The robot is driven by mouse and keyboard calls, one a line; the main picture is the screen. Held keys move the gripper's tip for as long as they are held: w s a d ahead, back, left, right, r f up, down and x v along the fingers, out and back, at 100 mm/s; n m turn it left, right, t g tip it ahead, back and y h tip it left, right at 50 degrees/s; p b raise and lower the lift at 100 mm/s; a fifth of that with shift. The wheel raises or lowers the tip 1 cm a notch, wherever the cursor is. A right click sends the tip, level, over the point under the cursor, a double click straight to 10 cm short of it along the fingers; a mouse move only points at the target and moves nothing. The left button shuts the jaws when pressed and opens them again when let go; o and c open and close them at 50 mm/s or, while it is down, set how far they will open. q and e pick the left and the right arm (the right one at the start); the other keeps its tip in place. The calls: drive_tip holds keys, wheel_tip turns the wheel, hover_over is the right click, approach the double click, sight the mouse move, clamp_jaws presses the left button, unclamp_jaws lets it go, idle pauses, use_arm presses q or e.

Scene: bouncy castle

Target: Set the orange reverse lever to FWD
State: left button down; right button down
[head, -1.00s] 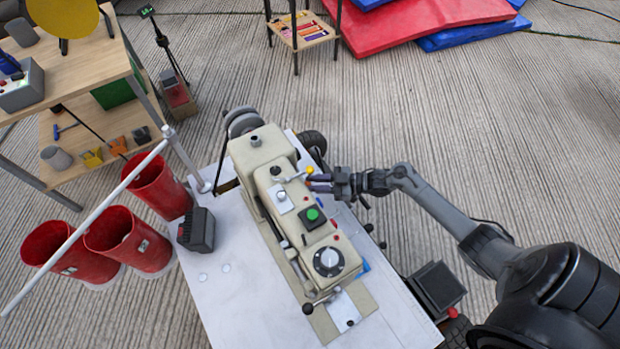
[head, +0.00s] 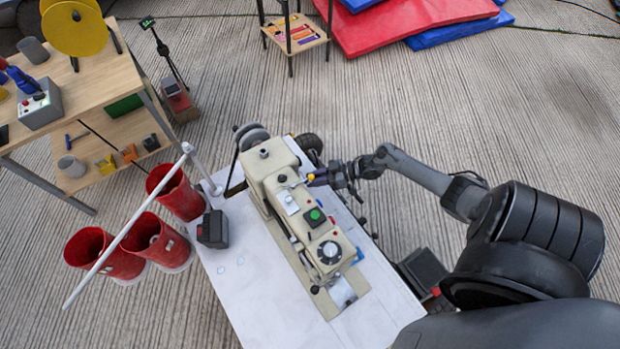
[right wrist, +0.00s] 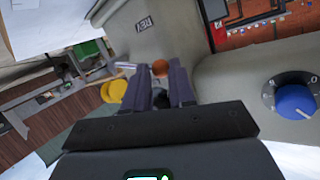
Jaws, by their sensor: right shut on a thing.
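The beige sewing machine (head: 272,178) stands on a white-topped table. My right gripper (head: 317,179) reaches in from the right at the machine's side, next to a small yellow-orange knob (head: 311,176). In the right wrist view an orange ball knob (right wrist: 160,68) sits between the tips of my right gripper (right wrist: 160,78), which is shut on it. A dark label (right wrist: 144,24), apparently reading REV, is on the beige body near the knob. The lever's shaft is mostly hidden by the fingers. My left gripper is not in view.
A green button (head: 315,215) and a dial (head: 329,252) are on the machine top. A blue knob (right wrist: 295,100) is right of the fingers in the wrist view. A dark box (head: 213,229) and a white pole (head: 125,228) are left of the machine. The tabletop's left side is mostly clear.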

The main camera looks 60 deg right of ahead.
drive_tip(key=c, duration=1.3)
unclamp_jaws()
drive_tip(key=o, duration=0.4)
drive_tip(key=shift+w, duration=0.3)
drive_tip(key=shift+o, duration=0.2)
drive_tip(key=shift+s, duration=0.1)
drive_tip(key=shift+s+d, duration=0.1)
drive_tip(key=shift+s, duration=0.05)
drive_tip(key=p+v, duration=0.2)
drive_tip(key=v, duration=0.8)
drive_tip(key=shift+s+d+r+p, duration=0.15)
drive_tip(key=shift+s+p, duration=0.05)
drive_tip(key=shift+p, duration=0.2)
